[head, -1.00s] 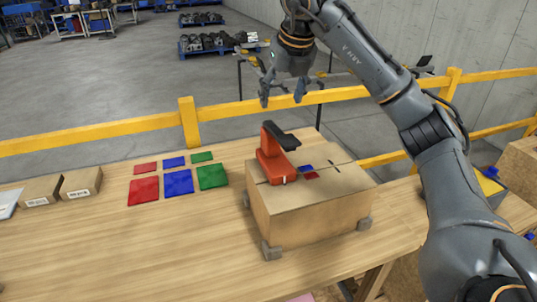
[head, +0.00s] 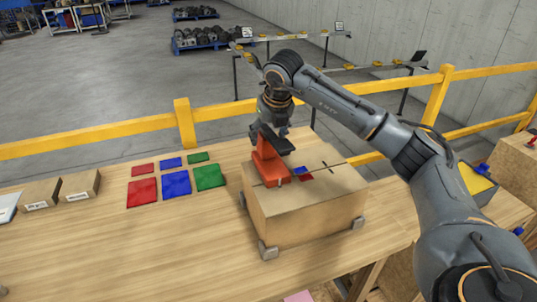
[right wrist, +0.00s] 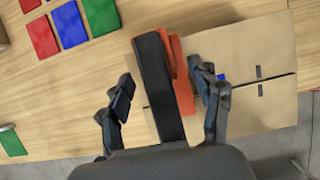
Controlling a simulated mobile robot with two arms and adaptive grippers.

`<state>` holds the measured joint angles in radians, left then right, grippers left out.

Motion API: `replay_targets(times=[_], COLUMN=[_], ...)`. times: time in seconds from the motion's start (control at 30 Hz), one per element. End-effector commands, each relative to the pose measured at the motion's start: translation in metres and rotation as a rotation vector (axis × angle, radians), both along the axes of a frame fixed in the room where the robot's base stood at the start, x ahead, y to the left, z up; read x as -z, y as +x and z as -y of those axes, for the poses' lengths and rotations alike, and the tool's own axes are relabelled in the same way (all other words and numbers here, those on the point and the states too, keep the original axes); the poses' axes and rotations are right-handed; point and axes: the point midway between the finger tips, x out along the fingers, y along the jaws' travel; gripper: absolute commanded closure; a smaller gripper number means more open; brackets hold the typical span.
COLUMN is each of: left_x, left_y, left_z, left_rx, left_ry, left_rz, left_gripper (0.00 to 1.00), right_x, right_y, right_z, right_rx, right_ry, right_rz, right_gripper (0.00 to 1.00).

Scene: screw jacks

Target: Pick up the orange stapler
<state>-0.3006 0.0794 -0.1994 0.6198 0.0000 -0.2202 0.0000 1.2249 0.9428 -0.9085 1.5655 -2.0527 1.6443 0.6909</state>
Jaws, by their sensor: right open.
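The orange stapler (head: 269,163), with a black top handle (head: 275,141), stands on the closed cardboard box (head: 310,208). My right gripper (head: 270,131) is at the stapler's upper part, pointing down. In the right wrist view the stapler's orange body (right wrist: 182,80) and black handle (right wrist: 158,85) lie between the two spread fingers of the right gripper (right wrist: 165,95). The gripper is open, with a gap on the left side and the right finger near the orange body. In the head view the fingertips are partly hidden behind the handle. My left gripper is not in view.
Red, blue and green squares (head: 176,184) lie on the wooden table (head: 130,250) left of the box. Small cartons (head: 81,186) stand at the far left. A yellow rail (head: 183,122) runs behind the table. Small grey blocks (head: 268,250) sit at the box's corners.

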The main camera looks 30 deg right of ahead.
Motion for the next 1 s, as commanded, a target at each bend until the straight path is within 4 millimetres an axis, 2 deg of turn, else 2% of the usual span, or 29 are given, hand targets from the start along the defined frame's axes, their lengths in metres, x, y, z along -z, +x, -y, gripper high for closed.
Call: replay_targets(times=[0.27,0.57,1.0], left_x=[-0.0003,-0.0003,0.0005], left_y=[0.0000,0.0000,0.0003], left_z=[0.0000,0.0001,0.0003], left_rx=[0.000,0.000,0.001], left_ry=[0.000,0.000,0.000], left_rz=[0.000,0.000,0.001], left_gripper=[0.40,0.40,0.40], right_x=[0.0031,0.0028,-0.0011], right_y=[0.0012,0.0012,0.0022], right_z=[-0.0001,0.0000,0.0001], right_rx=[-0.001,-0.001,0.000], right_ry=[0.000,0.000,0.001], right_rz=[0.001,0.001,0.009], right_gripper=[0.38,0.99,1.00])
